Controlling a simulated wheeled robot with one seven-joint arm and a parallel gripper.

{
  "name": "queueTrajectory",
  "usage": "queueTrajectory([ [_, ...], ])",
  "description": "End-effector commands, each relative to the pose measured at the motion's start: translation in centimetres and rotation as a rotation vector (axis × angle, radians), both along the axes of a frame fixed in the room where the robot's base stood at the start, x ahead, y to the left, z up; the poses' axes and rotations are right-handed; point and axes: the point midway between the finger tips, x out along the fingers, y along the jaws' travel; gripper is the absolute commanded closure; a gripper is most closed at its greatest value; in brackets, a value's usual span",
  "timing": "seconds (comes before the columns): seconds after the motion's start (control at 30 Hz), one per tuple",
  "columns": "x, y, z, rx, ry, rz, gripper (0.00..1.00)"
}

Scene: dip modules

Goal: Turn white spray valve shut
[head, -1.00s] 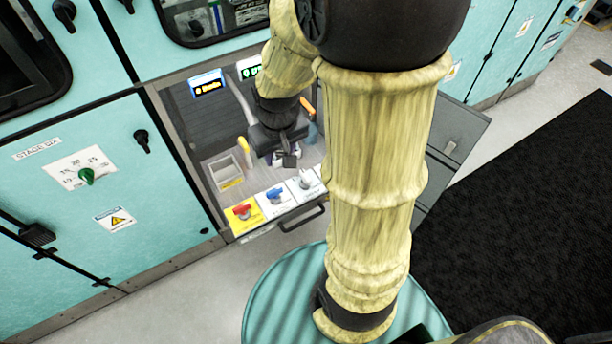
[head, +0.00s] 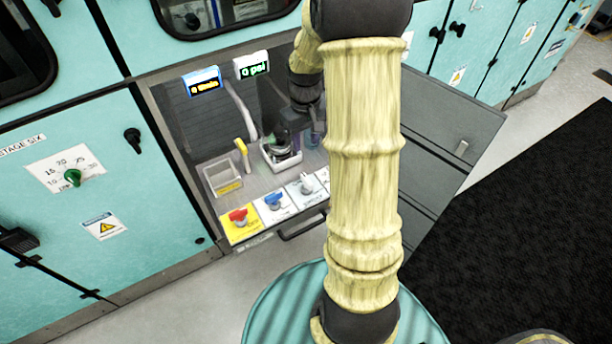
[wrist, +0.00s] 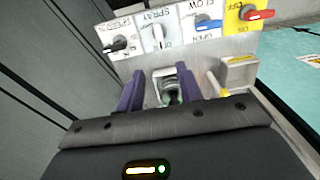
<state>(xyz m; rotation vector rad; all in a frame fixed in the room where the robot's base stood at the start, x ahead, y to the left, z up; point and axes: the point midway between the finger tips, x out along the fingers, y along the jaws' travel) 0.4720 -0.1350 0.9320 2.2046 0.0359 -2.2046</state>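The white spray valve (head: 307,184) sits on a white plate in the row of knobs along the drawer's front edge. In the wrist view the white valve (wrist: 158,36) is under the word SPRAY, its handle standing roughly upright in the picture. My gripper shows in the wrist view as two purple fingers (wrist: 160,78), spread apart with no valve between them. Beyond the fingers is a pale tray with a green part in it. The gripper is behind the knob row and apart from the valve. In the head view my arm partly hides the gripper.
A blue flow valve (head: 273,200) and a red switch (head: 239,217) lie left of the white valve. A black speed knob (wrist: 118,45) neighbours it in the wrist view. The pale tray (head: 268,160), a yellow-handled tool (head: 242,150) and a small bin (head: 221,178) stand behind.

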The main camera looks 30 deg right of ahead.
Motion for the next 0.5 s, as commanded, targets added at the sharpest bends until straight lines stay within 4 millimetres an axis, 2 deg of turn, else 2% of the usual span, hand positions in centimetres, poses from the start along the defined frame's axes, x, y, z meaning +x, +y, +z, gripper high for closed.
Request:
queueTrajectory([
  [0.5,-0.1,0.3,-9.2,0.001,0.005,0.007,0.64],
])
